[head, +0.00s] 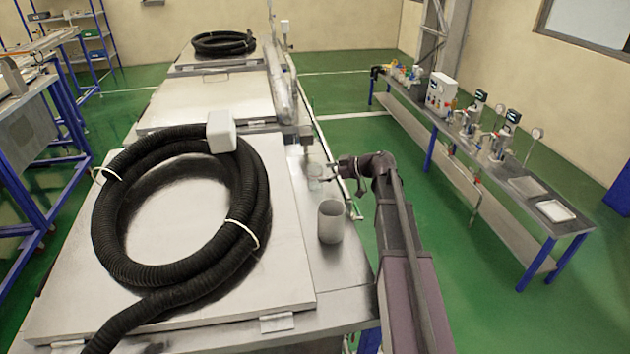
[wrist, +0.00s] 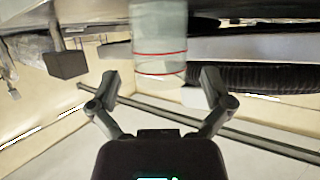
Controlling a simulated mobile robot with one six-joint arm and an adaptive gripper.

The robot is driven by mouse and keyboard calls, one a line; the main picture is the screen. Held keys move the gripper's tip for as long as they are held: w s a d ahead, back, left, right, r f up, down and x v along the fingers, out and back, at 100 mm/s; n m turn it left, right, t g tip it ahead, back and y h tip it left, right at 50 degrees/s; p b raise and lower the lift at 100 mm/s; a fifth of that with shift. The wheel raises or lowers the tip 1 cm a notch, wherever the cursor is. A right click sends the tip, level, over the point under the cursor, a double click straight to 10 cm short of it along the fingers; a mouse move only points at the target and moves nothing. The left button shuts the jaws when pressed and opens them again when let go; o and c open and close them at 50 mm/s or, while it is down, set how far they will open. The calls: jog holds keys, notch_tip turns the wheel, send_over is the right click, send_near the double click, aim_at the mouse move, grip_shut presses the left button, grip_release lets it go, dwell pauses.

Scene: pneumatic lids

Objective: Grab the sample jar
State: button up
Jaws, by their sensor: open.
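The sample jar (head: 315,172) is a clear, pale cylinder standing on the right steel edge of the bench in the head view. In the wrist view the jar (wrist: 159,40) shows large and central, with two red lines around it, and appears upside down. My gripper (head: 334,171) is just to the right of the jar in the head view, pointing at it. In the wrist view my gripper (wrist: 160,82) is open, with one finger to each side of the jar's line. I see no finger touching it, and the jaws look empty.
A grey cup (head: 332,221) stands on the same edge, nearer than the jar. A flat lid (head: 285,262) with a coiled black hose (head: 258,205) fills the bench to the left. A side bench (head: 460,160) with instruments stands at right, across green floor.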

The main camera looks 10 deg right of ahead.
aim_at(315, 174)
jog(key=shift+b+x, duration=0.5)
jog(key=shift+x, duration=1.25)
jog(key=c, duration=1.1)
